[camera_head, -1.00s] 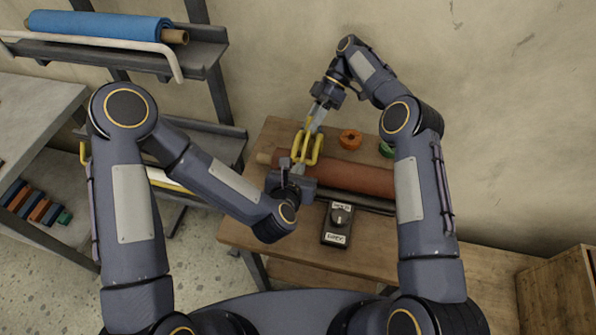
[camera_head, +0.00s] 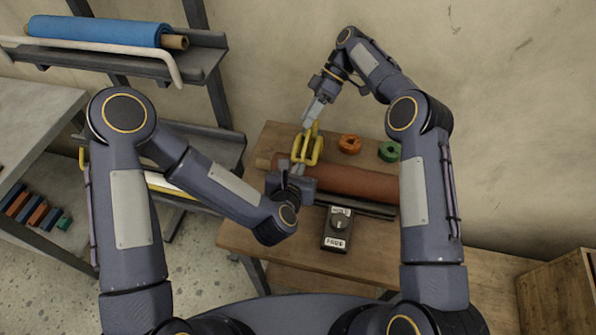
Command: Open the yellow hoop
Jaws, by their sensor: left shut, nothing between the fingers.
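The yellow hoop (camera_head: 307,150) sits around the red-brown roll (camera_head: 350,181) near its left end, on the wooden table. My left gripper (camera_head: 297,170) is shut and empty at the near side of the hoop, close to its front. My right gripper (camera_head: 310,123) is at the far side of the hoop, by its upper end. Its fingertips are too small to tell whether they are open or touch the hoop. Part of the roll and the hoop's lower front are hidden behind my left gripper.
An orange ring (camera_head: 349,144) and a green ring (camera_head: 389,151) lie behind the roll. A black box with a knob (camera_head: 338,229) stands in front of it. A rack with a blue roll (camera_head: 98,30) is at the left. The table's front right is clear.

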